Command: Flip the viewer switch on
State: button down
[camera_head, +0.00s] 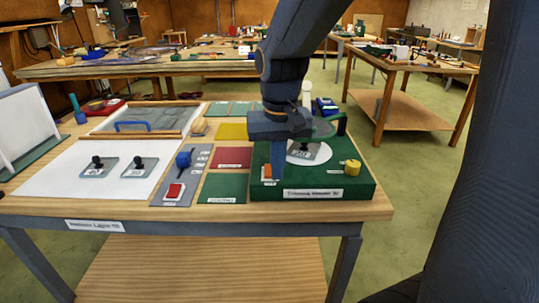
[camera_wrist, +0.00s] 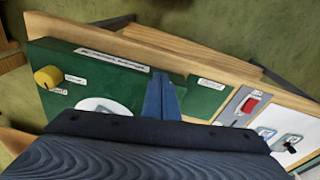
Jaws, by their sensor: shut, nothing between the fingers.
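The viewer is a green box (camera_head: 315,188) with a white label on its front, at the right of the bench. A small orange-red switch (camera_head: 267,172) sits at its front left corner. My gripper (camera_head: 277,172) is shut and empty, pointing down just right of this switch; I cannot tell whether they touch. In the wrist view the shut fingers (camera_wrist: 161,92) are over the left part of the green box (camera_wrist: 122,82), and the switch is hidden. A yellow knob (camera_head: 352,167) stands at the box's right; it also shows in the wrist view (camera_wrist: 48,77).
A tile lies on a white disc (camera_head: 298,158) on the box. Left of it are red and green mats (camera_head: 222,188) and a grey plate (camera_head: 198,162) with a blue knob (camera_head: 184,159) and another red switch (camera_head: 174,191). A white sheet (camera_head: 60,180) holds two tiles with black knobs.

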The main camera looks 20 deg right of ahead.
notch_tip(320, 180, up, 12)
jog(key=m, duration=0.2)
send_over(268, 167)
jog(key=s, duration=0.3)
jog(key=shift+s+a+f+t+p, duration=0.2)
jog(key=shift+a+f+t+p, duration=0.1)
jog(key=shift+a+p, duration=0.15)
jog(key=f+p, duration=0.1)
jog(key=f, duration=0.3)
jog(key=w+f+p, duration=0.1)
jog(key=f, duration=0.4)
jog(key=w+d+f+p, duration=0.1)
jog(key=f, duration=0.3)
jog(key=shift+w+f, duration=0.25)
jog(key=shift+f, duration=0.1)
jog(key=shift+a, duration=0.1)
